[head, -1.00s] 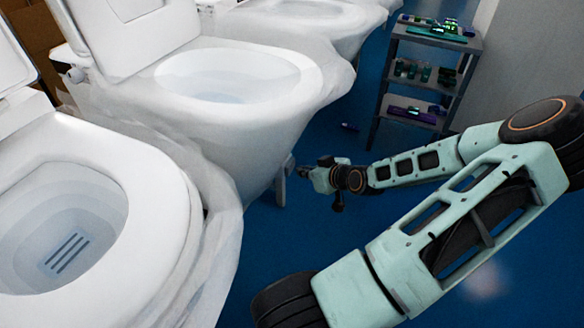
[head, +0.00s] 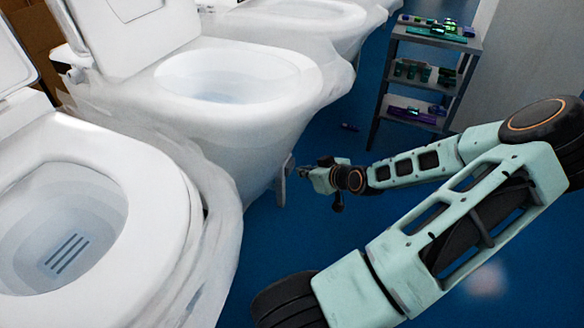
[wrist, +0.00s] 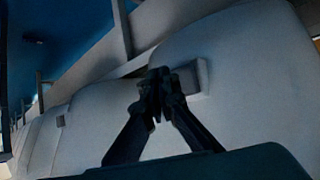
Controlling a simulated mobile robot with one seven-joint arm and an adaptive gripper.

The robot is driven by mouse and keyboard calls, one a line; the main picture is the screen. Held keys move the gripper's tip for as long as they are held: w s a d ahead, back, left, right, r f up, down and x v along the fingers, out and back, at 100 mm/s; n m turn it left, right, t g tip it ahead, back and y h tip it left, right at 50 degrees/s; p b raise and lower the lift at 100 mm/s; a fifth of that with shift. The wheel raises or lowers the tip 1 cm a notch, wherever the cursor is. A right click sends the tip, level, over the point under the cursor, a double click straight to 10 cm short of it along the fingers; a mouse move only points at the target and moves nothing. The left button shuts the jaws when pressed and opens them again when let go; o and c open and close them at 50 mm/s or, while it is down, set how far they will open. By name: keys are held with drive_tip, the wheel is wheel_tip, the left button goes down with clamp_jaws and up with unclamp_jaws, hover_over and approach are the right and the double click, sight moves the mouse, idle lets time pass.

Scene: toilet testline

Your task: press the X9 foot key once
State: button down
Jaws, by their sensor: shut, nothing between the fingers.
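A small grey block, which looks like the foot key (head: 290,163), sticks out from the lower side of the second toilet (head: 255,130). It also shows in the wrist view (wrist: 203,77); no X9 label can be read on it. My gripper (head: 303,172) is just right of the block in the head view. In the wrist view my gripper (wrist: 160,78) has its fingertips together and empty. The tips are right at the block's left end and partly cover it. I cannot tell whether they touch it.
A nearer toilet (head: 150,180) with a raised lid stands at the left, wrapped in plastic film. More toilets stand behind. A grey shelf rack (head: 376,110) with small parts stands at the back right. A small dark item (head: 349,127) lies on the blue floor (head: 320,240), which is otherwise mostly clear.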

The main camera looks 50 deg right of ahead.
drive_tip(key=shift+w, duration=0.15)
drive_tip(key=shift+w+a, duration=0.1)
drive_tip(key=shift+w, duration=0.15)
drive_tip(key=shift+w+a, duration=0.2)
drive_tip(key=shift+w, duration=0.25)
idle(0.6)
drive_tip(key=shift+r, duration=0.1)
drive_tip(key=shift+s+d+p, duration=0.3)
drive_tip(key=shift+s+p, duration=0.4)
drive_tip(key=shift+s, duration=0.15)
